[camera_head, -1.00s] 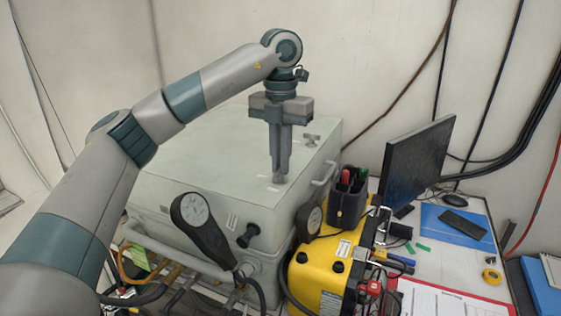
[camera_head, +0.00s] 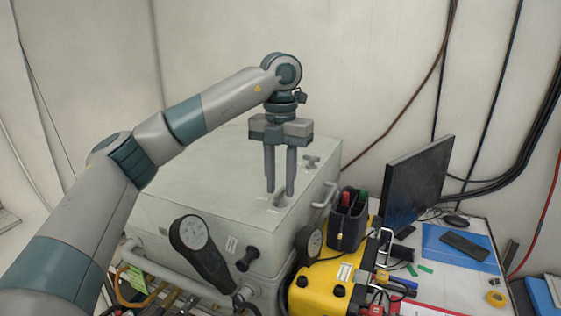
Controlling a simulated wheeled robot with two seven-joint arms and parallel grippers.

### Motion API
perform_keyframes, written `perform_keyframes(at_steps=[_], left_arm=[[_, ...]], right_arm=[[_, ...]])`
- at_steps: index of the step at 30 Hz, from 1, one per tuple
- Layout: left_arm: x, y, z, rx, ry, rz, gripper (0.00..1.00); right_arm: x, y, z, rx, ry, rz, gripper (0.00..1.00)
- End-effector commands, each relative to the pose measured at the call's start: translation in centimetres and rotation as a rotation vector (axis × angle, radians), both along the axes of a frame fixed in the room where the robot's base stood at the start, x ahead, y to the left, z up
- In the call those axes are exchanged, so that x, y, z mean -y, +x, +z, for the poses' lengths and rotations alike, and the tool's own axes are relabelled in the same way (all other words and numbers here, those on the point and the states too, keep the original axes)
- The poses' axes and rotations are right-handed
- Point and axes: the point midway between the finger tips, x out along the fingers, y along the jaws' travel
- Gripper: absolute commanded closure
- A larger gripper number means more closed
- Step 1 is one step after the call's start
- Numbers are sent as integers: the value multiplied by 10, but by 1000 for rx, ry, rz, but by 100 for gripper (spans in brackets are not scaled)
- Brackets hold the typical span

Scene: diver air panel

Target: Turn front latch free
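The front latch (camera_head: 279,201) is a small grey handle on top of the large pale grey case (camera_head: 190,180), near the lid's front right edge. My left gripper (camera_head: 280,191) points straight down over it. Its two fingers are apart, one on each side of the latch, with the tips close to the lid. The fingertips partly hide the latch, and I cannot tell whether they touch it. A second, similar latch (camera_head: 311,162) stands farther back on the lid. My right gripper is not in view.
A yellow unit (camera_head: 322,285) and a dark pen holder (camera_head: 347,222) stand close on the right. A monitor (camera_head: 418,178) and blue folder (camera_head: 458,246) are farther right. Much of the lid is clear.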

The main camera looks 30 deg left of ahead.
Motion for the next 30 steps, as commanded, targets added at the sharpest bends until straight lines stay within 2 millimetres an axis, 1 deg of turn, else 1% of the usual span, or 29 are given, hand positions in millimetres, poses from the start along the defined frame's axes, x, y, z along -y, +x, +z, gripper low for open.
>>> perform_keyframes(at_steps=[5, 11, 23, 30], left_arm=[[0, 0, 6, 1, 0, -1, 73], [0, 0, 24, 2, 0, 1, 73], [0, 0, 81, 4, 1, 1, 73], [0, 0, 118, 5, 0, 2, 73]], right_arm=[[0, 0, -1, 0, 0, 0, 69], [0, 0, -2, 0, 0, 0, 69], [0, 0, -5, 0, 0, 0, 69], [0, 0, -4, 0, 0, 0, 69]])
